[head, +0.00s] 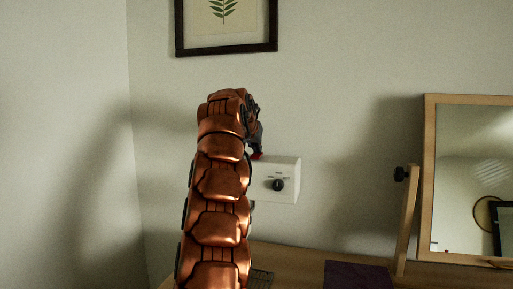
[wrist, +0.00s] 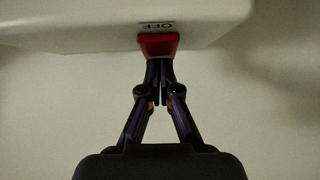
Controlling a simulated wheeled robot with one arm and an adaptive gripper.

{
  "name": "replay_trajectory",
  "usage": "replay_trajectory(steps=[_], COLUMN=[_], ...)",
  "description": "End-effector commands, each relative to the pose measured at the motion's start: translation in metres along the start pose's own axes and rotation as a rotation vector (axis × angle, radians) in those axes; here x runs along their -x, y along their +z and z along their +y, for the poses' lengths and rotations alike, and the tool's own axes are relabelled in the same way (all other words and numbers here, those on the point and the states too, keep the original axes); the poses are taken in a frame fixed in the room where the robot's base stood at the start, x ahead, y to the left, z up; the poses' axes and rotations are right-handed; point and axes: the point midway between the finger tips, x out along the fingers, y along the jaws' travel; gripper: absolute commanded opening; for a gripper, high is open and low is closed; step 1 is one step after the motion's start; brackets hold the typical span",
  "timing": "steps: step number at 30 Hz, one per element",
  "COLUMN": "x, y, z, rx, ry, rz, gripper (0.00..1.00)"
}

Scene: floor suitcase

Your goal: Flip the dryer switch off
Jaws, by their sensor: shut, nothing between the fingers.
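The dryer control is a white box (head: 284,180) on the wall, with a black rotary knob (head: 278,185) on its front. In the wrist view the white box (wrist: 75,22) fills the top, and a red switch (wrist: 158,44) sits beneath the printed word OFF. A bit of the red switch (head: 257,156) also shows in the head view at the box's upper left. My gripper (wrist: 160,62) is shut and empty, its fingertips at the red switch and seemingly touching it. In the head view my arm hides the box's left part and most of the gripper.
A wooden-framed mirror (head: 430,175) stands at the right on a wooden surface (head: 300,258). A dark purple item (head: 357,275) lies on that surface. A framed leaf picture (head: 226,48) hangs above my arm. The wall between box and mirror is clear.

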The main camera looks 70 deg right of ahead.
Motion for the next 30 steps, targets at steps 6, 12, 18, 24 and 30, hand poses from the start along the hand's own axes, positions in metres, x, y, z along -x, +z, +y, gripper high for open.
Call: replay_trajectory(steps=[6,12,18,24,30], x=[0.000,-0.004,-0.004,0.001,0.006], y=[-0.003,0.001,0.002,0.008,0.013], z=[0.000,0.001,0.000,0.000,0.000], rx=[-0.001,-0.002,-0.001,0.000,0.001], ry=[0.000,0.000,0.000,0.000,0.000], rz=[-0.030,-0.051,-0.051,-0.052,-0.055], gripper=[0.00,0.00,0.00,0.00,0.00])
